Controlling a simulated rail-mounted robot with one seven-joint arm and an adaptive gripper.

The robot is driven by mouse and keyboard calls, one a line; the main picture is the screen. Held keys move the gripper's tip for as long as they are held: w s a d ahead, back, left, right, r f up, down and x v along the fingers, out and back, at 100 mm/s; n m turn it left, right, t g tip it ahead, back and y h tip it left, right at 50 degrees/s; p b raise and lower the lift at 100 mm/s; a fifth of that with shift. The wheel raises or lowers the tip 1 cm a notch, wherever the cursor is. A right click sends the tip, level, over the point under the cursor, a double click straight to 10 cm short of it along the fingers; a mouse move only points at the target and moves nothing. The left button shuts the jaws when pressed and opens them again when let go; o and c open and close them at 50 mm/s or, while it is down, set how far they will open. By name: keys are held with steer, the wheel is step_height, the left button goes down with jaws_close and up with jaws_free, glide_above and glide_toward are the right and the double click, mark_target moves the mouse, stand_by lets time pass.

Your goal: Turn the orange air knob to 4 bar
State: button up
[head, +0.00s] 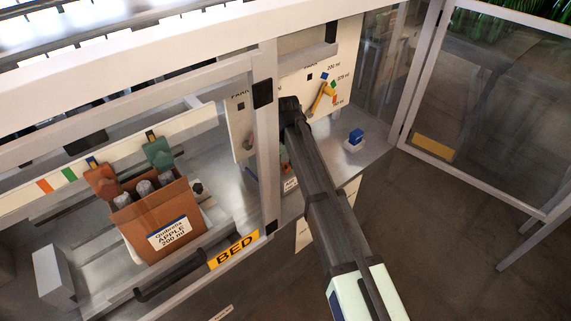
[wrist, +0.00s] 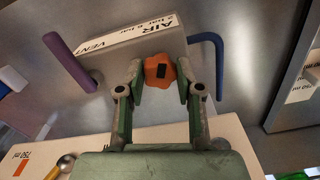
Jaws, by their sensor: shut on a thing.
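The orange air knob (wrist: 158,71) shows in the wrist view, between the two fingers of my gripper (wrist: 160,85). It has a lobed rim and a dark rectangular mark in its middle. The fingers are shut on it from left and right. The knob stands in front of a grey block with a white label (wrist: 128,35) reading "AIR", "VENT" and bar figures. Part of the label's small text is too unclear to read, and I cannot tell the pressure setting. In the head view my arm hides the knob and fingertips.
A purple lever (wrist: 70,62) is left of the knob and a blue bent handle (wrist: 212,60) is right of it. In the head view a cardboard box (head: 150,222) with bottles stands at left, a blue-topped item (head: 355,139) on the counter, and a framed glass door (head: 480,100) at right.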

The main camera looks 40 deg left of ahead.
mark_target(285, 166)
steer(key=shift+n, duration=0.4)
steer(key=o, duration=1.2)
steer(key=shift+c, duration=0.2)
step_height(285, 166, up, 12)
